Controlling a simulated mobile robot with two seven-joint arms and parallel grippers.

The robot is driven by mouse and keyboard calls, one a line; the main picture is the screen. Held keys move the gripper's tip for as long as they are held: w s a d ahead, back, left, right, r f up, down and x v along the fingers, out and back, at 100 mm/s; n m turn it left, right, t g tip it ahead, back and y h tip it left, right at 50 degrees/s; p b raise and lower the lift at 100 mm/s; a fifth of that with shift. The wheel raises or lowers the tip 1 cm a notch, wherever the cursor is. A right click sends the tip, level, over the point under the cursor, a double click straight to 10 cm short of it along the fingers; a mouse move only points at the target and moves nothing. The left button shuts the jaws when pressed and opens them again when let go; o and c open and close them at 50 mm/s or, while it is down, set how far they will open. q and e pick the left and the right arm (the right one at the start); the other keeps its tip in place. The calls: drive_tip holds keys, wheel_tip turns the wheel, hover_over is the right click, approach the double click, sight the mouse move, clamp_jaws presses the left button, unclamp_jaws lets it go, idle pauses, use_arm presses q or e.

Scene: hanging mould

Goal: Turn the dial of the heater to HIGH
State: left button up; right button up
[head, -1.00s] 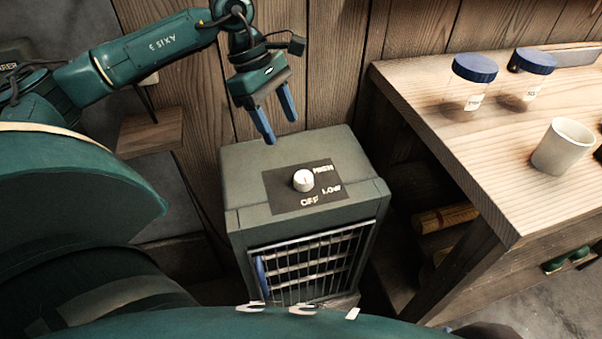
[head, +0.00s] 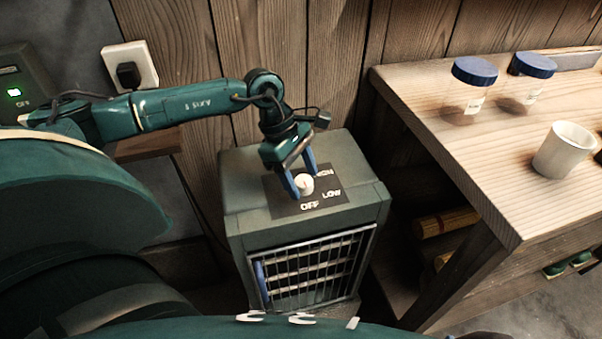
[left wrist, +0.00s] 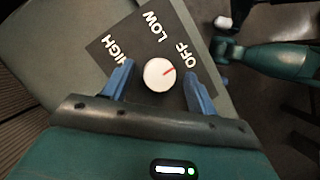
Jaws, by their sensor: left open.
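The heater (head: 245,222) is a dark green-grey box with a wire grille front, standing on the floor. On its top is a dark panel (head: 280,208) marked OFF, LOW and HIGH, with a round white dial (head: 304,184). In the wrist view, the left gripper (left wrist: 158,88) shows gaps between both fingers and the dial. The right gripper is not in view.
A wooden workbench (head: 470,170) stands to the right, with two blue-lidded jars (head: 470,92) and a pale cup (head: 563,150). A wooden plank wall (head: 330,60) is close behind the heater. A wall socket (head: 130,66) is at the upper left.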

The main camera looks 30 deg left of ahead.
use_arm(q)
drive_tip(key=shift+c, duration=0.4)
drive_tip(key=c, duration=0.9)
